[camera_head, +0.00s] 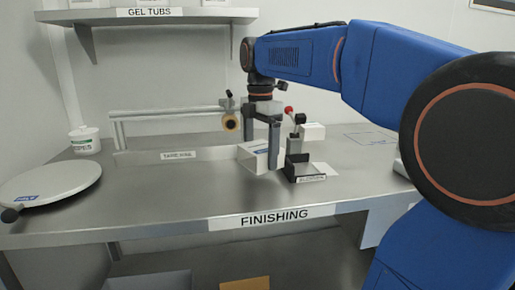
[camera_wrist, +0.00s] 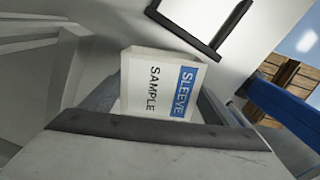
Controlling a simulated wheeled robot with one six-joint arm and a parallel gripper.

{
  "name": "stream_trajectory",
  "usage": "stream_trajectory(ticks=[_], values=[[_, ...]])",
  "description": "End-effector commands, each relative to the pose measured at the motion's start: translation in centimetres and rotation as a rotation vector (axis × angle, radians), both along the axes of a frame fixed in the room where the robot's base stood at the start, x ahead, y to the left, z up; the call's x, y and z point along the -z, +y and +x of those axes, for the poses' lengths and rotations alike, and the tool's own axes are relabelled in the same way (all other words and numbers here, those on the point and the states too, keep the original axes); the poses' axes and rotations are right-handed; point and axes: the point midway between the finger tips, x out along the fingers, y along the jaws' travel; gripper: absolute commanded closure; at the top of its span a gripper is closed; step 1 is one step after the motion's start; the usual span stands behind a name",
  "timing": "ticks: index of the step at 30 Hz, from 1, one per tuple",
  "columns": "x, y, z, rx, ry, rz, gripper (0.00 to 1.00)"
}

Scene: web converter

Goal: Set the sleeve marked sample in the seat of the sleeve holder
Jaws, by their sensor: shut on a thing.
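The white sleeve (camera_head: 256,154) with a blue label is between the fingers of my gripper (camera_head: 261,156), low over the metal bench. In the wrist view, its face (camera_wrist: 157,88) reads SLEEVE and SAMPLE, and it sits between the two fingers. My gripper is shut on it. I cannot tell whether its underside touches the bench. No part is clearly labelled as the sleeve holder or shows its seat. A dark fixture (camera_head: 297,163) with an upright post and a small front label, too small to read surely, stands just right of my gripper.
A lever with a red knob (camera_head: 289,109) rises behind the dark fixture. A round white plate (camera_head: 50,182) and a tub (camera_head: 84,140) are at left. The front middle of the bench (camera_head: 190,195) is clear.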

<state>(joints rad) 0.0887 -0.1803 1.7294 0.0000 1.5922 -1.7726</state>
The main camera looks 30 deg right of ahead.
Motion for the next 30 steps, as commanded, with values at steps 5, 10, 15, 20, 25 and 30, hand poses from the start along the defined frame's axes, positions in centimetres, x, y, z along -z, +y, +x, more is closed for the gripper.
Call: stream_trajectory(ticks=[5, 10, 15, 20, 25, 30], values=[[-0.1, 1.2, -4.2, -0.001, -0.002, 0.0, 0.44], [-0.1, 2.2, -7.6, -0.002, -0.002, 0.0, 0.44], [0.0, 2.9, -10.0, -0.001, -0.002, 0.0, 0.44], [0.0, 3.3, -11.3, -0.001, 0.0, 0.0, 0.44], [0.0, 3.4, -11.8, 0.0, 0.0, 0.0, 0.44], [0.0, 3.4, -11.8, 0.001, 0.0, 0.0, 0.44]])
